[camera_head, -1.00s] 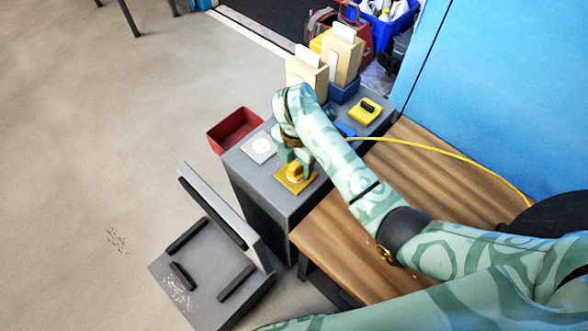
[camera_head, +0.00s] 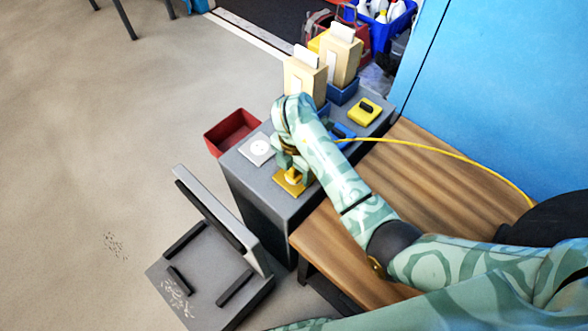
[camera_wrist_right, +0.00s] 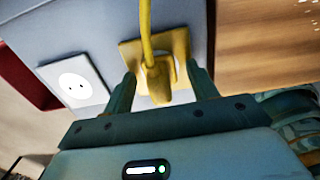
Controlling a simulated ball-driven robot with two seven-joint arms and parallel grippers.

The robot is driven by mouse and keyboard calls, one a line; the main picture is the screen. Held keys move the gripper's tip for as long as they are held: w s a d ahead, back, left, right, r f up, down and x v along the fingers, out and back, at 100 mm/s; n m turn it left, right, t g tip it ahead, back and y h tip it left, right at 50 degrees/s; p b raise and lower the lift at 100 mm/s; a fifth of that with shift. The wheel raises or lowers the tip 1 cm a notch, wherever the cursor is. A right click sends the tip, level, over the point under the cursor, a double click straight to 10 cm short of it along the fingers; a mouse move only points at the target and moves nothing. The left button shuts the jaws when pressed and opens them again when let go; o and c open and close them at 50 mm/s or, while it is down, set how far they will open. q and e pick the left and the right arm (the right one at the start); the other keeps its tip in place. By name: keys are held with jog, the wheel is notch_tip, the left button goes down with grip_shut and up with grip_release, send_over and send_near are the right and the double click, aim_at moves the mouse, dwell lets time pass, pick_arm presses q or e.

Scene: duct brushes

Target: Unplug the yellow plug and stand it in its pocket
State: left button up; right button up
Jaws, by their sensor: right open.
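The yellow plug (camera_head: 292,176) stands on a yellow square plate (camera_head: 287,189) near the front end of the grey box top. In the right wrist view the plug (camera_wrist_right: 158,80) has its yellow cord (camera_wrist_right: 146,22) running up out of the picture. My right gripper (camera_head: 290,172) is over the plate from above. In the wrist view its two fingers (camera_wrist_right: 163,92) are open, one on each side of the plug, with gaps showing. The plug's contact with the plate is partly hidden. My left gripper is not in view.
A white round-faced socket (camera_head: 258,148) sits beside the yellow plate. A blue piece (camera_head: 343,131) and a yellow block with a dark top (camera_head: 364,110) lie farther back. Tan boxes (camera_head: 305,75) stand behind. A red bin (camera_head: 232,131) is at left. The yellow cord crosses the wooden bench (camera_head: 430,185).

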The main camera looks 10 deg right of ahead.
jog(key=shift+c, duration=0.4)
